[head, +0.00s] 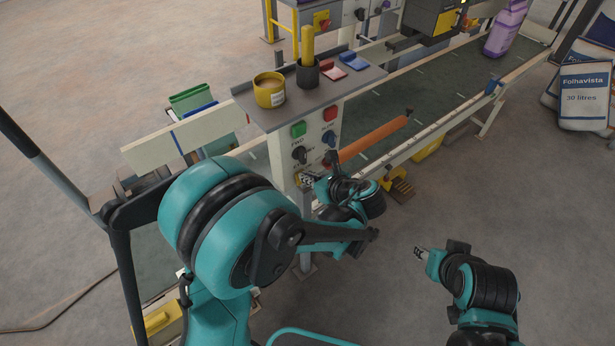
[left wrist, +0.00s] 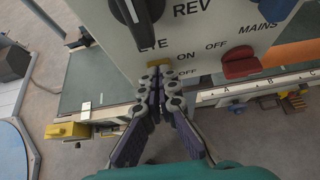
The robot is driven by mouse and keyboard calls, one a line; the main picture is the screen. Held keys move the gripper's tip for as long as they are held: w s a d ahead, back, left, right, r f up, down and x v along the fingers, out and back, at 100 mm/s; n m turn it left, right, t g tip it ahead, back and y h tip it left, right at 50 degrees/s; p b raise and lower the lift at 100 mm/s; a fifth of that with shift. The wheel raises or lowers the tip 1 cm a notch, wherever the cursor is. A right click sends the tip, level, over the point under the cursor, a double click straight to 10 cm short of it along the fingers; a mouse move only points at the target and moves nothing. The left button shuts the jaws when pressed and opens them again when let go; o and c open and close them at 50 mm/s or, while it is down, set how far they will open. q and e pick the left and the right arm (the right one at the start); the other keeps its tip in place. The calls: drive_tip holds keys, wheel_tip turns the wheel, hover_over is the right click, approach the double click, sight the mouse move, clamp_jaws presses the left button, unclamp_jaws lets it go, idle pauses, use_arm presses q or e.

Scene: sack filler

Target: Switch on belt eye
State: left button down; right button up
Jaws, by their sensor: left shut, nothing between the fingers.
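The pale control panel (head: 280,160) hangs below the grey shelf, and its lower part fills the top of the left wrist view (left wrist: 105,40). The printed label EYE shows there, with ON and OFF to the right of my fingertips. A small yellow part (left wrist: 158,62) shows just above the fingertips; the rest of the eye switch is hidden. My left gripper (left wrist: 157,85) is shut and empty, tips at the panel's lower edge; I cannot tell whether they touch. It also shows in the head view (head: 308,180). My right gripper (head: 421,254) is away from the panel; its jaws are unclear.
Above the EYE label is a black knob (left wrist: 137,12); to the right is a red knob (left wrist: 240,63). The panel also carries a green button (head: 298,130) and a red button (head: 330,113). The conveyor belt (head: 440,88) runs behind, with an orange roller (head: 375,137).

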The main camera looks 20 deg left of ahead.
use_arm(q)
drive_tip(key=shift+r+p, duration=0.35)
drive_tip(key=shift+r, duration=0.3)
use_arm(e)
drive_tip(key=shift+r, duration=0.45)
use_arm(q)
drive_tip(key=shift+d+f, duration=0.1)
